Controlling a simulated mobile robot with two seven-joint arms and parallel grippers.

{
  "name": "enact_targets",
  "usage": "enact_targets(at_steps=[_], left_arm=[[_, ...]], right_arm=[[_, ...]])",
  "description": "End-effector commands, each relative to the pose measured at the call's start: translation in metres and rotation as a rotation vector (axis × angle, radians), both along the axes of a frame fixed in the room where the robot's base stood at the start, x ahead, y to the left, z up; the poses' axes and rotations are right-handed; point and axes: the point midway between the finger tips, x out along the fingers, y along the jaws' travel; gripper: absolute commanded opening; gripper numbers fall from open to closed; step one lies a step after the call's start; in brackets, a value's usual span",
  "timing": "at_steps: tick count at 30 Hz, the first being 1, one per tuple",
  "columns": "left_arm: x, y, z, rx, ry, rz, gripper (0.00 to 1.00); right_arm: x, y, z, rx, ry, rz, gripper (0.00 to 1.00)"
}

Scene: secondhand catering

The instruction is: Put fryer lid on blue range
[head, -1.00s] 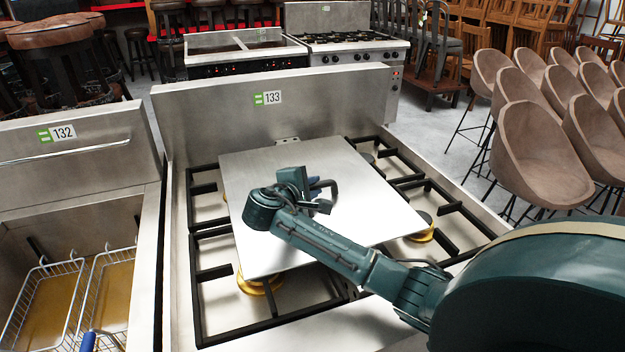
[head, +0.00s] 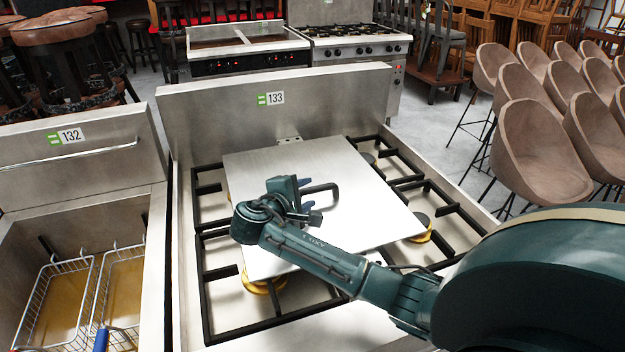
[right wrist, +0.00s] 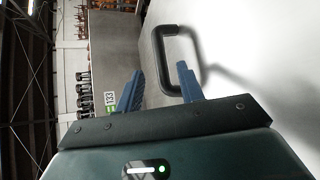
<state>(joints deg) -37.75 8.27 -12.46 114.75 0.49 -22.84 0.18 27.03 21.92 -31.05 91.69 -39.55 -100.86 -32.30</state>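The fryer lid (head: 370,215) is a flat square metal plate with a dark loop handle (head: 325,190). It lies on the burner grates of the range (head: 340,90) labelled 133, slightly turned relative to them. The range looks steel grey; I see no blue on it. My right gripper (head: 305,192) is over the lid, just left of the handle. The handle (right wrist: 180,28) stands beyond the fingertips, toward the right finger. My left gripper is not in view.
A fryer (head: 75,165) labelled 132 stands left of the range, with wire baskets (head: 55,290) in it. Brown bucket chairs (head: 535,150) stand on the right. Another cooker (head: 355,45) is behind. Black grates (head: 425,185) with brass-coloured burners show around the lid.

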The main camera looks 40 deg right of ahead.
Motion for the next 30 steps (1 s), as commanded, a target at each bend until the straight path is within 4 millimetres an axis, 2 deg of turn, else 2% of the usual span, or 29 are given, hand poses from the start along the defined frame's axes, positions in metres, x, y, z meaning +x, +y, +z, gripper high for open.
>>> enact_targets(at_steps=[1, 6, 12, 30], left_arm=[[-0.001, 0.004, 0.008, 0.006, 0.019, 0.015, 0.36], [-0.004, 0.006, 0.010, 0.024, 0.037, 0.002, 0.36], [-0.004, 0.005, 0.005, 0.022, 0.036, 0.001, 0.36], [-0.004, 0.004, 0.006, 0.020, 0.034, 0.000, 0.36]], right_arm=[[-0.004, 0.010, 0.012, 0.003, 0.003, 0.002, 0.38], [-0.017, 0.040, 0.020, 0.002, 0.000, 0.002, 0.38], [-0.025, 0.059, 0.023, 0.001, -0.001, 0.001, 0.38], [-0.027, 0.062, 0.025, 0.000, 0.000, -0.001, 0.38]])
